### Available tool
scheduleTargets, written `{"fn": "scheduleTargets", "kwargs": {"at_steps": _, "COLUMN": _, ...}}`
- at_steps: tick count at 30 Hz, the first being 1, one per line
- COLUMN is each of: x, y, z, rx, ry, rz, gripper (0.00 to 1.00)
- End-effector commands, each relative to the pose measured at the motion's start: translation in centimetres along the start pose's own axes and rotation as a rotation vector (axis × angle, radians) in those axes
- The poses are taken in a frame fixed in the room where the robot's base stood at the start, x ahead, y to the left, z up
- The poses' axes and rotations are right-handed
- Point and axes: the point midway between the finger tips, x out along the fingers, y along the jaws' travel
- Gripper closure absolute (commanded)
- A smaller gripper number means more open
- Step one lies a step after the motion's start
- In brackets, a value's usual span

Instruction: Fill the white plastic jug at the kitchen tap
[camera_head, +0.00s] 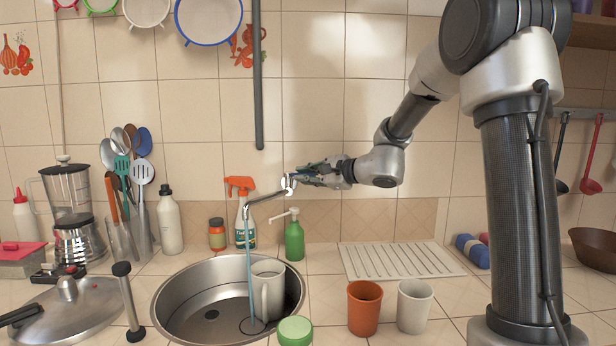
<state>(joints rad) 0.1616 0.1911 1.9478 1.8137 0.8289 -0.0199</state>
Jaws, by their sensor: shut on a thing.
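The metal tap (264,198) reaches over the sink from the right. A thin bluish stream of water (249,262) falls from its spout. The stream shows below the jug's rim level, along the jug's left edge, so it appears to run beside the jug rather than into it. My gripper (297,182) is at the tap's top, shut on what looks like the tap's handle. The fingertips are small and partly hidden there. The inside of the jug is hidden.
The sink (181,311) has free room left of the jug. A spray bottle (243,222) and a green soap bottle (294,240) stand behind it. A green-lidded jar (295,331), an orange cup (364,310) and a white cup (414,308) stand in front and right.

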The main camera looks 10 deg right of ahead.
Motion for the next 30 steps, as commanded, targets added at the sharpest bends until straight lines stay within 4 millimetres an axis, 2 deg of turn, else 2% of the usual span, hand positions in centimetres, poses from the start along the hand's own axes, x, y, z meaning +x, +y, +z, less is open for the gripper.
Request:
{"fn": "scheduleTargets", "kwargs": {"at_steps": 12, "x": 0.0, "y": 0.1, "z": 0.0, "rx": 0.002, "ry": 0.009, "rz": -0.003, "gripper": 1.0}}
{"fn": "scheduleTargets", "kwargs": {"at_steps": 13, "x": 0.0, "y": 0.1, "z": 0.0, "rx": 0.002, "ry": 0.009, "rz": -0.003, "gripper": 0.86}}
{"fn": "scheduleTargets", "kwargs": {"at_steps": 16, "x": 0.0, "y": 0.1, "z": 0.0, "rx": 0.002, "ry": 0.009, "rz": -0.003, "gripper": 0.68}}
{"fn": "scheduleTargets", "kwargs": {"at_steps": 17, "x": 0.0, "y": 0.1, "z": 0.0, "rx": 0.002, "ry": 0.009, "rz": -0.004, "gripper": 0.66}}
{"fn": "scheduleTargets", "kwargs": {"at_steps": 26, "x": -0.1, "y": 0.0, "z": 0.0, "rx": 0.002, "ry": 0.008, "rz": -0.005, "gripper": 0.66}}
{"fn": "scheduleTargets", "kwargs": {"at_steps": 30, "x": -1.5, "y": 0.0, "z": 0.1, "rx": 0.001, "ry": 0.009, "rz": -0.007, "gripper": 0.66}}
